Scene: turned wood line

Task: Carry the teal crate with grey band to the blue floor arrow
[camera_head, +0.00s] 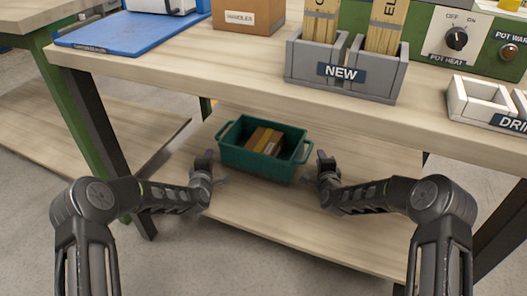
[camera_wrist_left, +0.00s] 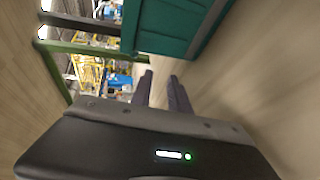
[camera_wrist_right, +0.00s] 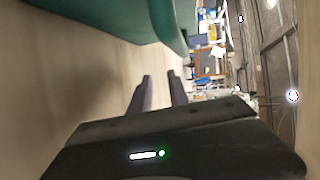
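The teal crate (camera_head: 258,163) stands on the lower shelf of the bench, with a loop handle at its left and right ends. My left gripper (camera_head: 218,179) is open and empty, just off the crate's left end. My right gripper (camera_head: 312,178) is open and empty, just off its right end. Neither visibly touches the crate. No blue floor arrow is in view.
The bench top (camera_head: 215,72) overhangs the lower shelf (camera_head: 290,222). On it stand a grey NEW bin (camera_head: 345,72), a HANDLES box (camera_head: 248,14), a blue mat (camera_head: 125,35) and a white tray (camera_head: 480,98). A dark bench leg (camera_head: 110,140) stands left of my left gripper.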

